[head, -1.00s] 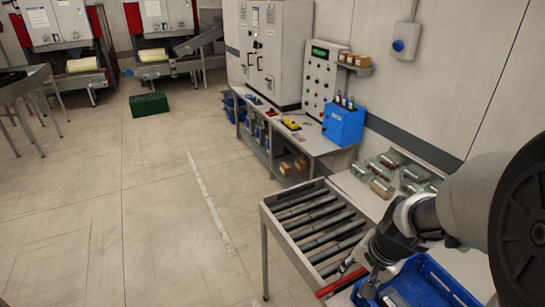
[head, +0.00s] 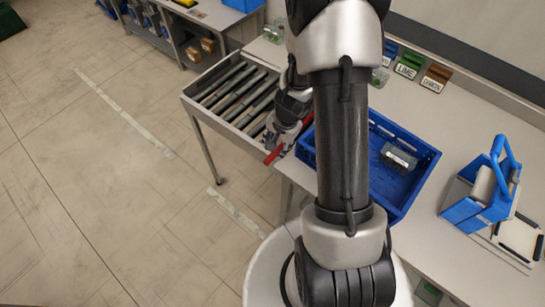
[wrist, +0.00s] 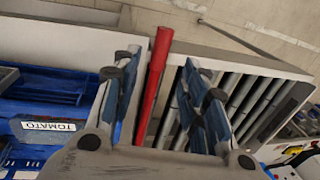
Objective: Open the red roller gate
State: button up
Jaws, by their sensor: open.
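The red roller gate (wrist: 153,80) shows as a red bar at the end of the roller conveyor (head: 222,85), beside the blue crate. In the wrist view the bar lies between the two fingers of my gripper (wrist: 163,62), with gaps visible on both sides. My gripper is open. In the head view my gripper (head: 284,138) is over the bar, and one red end (head: 273,157) sticks out to its lower left. My arm and gripper hide much of the bar in that view.
A blue crate (head: 412,206) holding a clear pack (head: 399,157) stands on the bench right of the conveyor. A blue-handled caddy (head: 480,205) stands further right. Coloured label blocks (head: 408,65) line the back. Floor left of the conveyor is clear.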

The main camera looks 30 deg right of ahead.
aim_at(272, 155)
jog(key=f+b, duration=0.1)
jog(key=f, duration=0.1)
jog(key=w+f+b, duration=0.1)
jog(key=f, duration=0.1)
jog(key=f+b, duration=0.1)
jog(key=f, duration=0.2)
jog(key=shift+w+a, duration=0.2)
jog(key=shift+a, duration=0.05)
jog(key=shift+c, duration=0.4)
grip_shut()
